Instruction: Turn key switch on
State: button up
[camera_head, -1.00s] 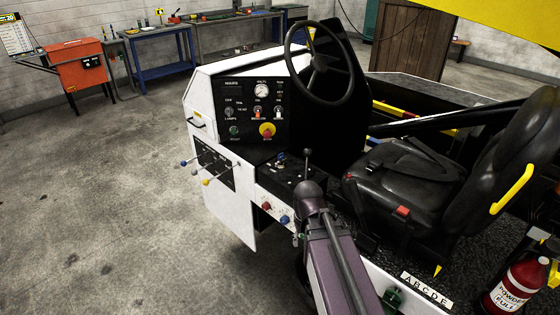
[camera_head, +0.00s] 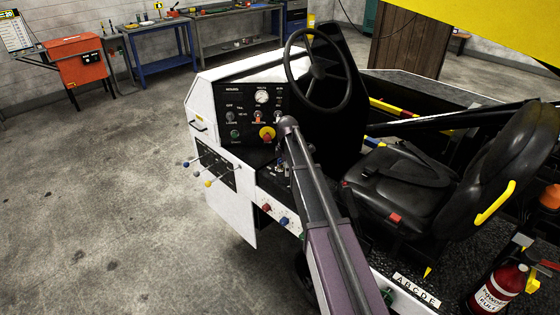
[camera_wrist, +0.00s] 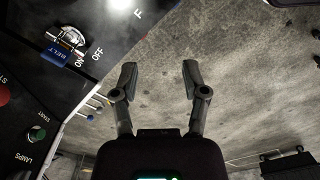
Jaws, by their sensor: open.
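In the wrist view the key switch (camera_wrist: 68,38) is at the upper left, on a black panel. It has a bright metal body, a blue tag marked BELT, and the words ON and OFF beside it. I cannot tell its exact setting. My gripper (camera_wrist: 159,68) is open and empty, to the right of the switch and apart from it. Bare floor shows between its fingers. In the head view my arm covers part of the console, and I cannot make out the gripper there.
The white loader console (camera_head: 225,213) carries a red and yellow stop button (camera_head: 267,134) and several side levers (camera_head: 208,183). The steering wheel (camera_head: 318,70) and black seat (camera_head: 400,180) are close to my arm. Open floor (camera_head: 90,220) lies to the left.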

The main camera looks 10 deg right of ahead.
aim_at(280, 164)
jog(key=w+r+n+p, duration=0.3)
jog(key=w+n, duration=0.5)
jog(key=w, duration=0.6)
jog(key=shift+w+r, duration=0.4)
jog(key=shift+r, duration=0.1)
jog(key=shift+f, duration=0.1)
notch_tip(280, 164, down, 14)
jog(key=b, duration=1.3)
jog(key=shift+r, duration=0.2)
grip_shut()
